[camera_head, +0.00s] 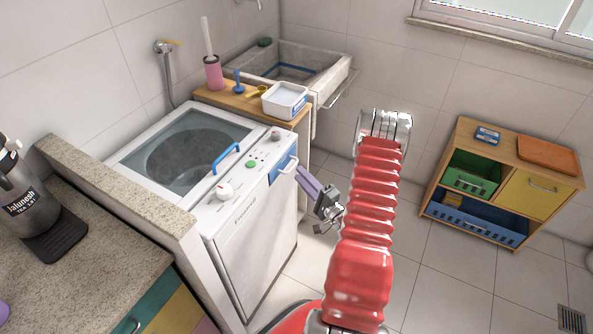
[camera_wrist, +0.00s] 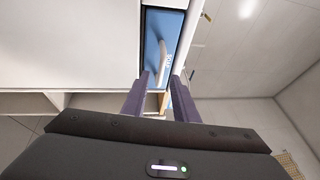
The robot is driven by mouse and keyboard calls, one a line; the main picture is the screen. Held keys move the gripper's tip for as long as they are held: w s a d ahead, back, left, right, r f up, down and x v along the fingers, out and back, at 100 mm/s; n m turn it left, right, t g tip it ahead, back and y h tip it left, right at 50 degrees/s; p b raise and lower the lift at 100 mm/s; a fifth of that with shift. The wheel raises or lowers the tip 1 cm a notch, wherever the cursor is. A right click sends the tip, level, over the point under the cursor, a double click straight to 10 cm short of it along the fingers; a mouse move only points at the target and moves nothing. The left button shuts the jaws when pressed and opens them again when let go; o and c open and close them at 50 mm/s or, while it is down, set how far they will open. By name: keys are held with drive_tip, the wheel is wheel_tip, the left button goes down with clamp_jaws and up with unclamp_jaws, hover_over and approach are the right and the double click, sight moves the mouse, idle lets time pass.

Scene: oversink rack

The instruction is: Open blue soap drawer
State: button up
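The blue soap drawer (camera_head: 277,172) is at the upper right of the white washing machine's front and looks shut. Its pale bar handle (camera_head: 291,164) shows at the drawer front. In the wrist view the blue drawer front (camera_wrist: 155,22) is at top centre, with the handle (camera_wrist: 163,58) running steeply down it. My gripper (camera_head: 300,173) has purple fingers pointing at the drawer, close to the handle. In the wrist view my gripper (camera_wrist: 160,76) is open, its fingertips apart on either side of the handle's lower end. Whether they touch it is unclear.
The washing machine (camera_head: 250,225) has knobs and a blue lid handle (camera_head: 226,158) on top. A wooden shelf behind it carries a white tub (camera_head: 285,99) beside the sink (camera_head: 332,70). A low cabinet (camera_head: 513,149) stands right. Floor between is clear.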

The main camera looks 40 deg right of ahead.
drive_tip(key=shift+w+d+r, duration=0.1)
drive_tip(key=shift+w+r, duration=0.05)
drive_tip(key=shift+w, duration=0.85)
drive_tip(key=shift+w+r, duration=0.15)
drive_tip(key=shift+w, duration=0.85)
drive_tip(key=shift+c, duration=0.3)
drive_tip(key=c, duration=0.6)
clamp_jaws()
drive_tip(key=shift+s+f, duration=0.1)
drive_tip(key=shift+f, duration=0.05)
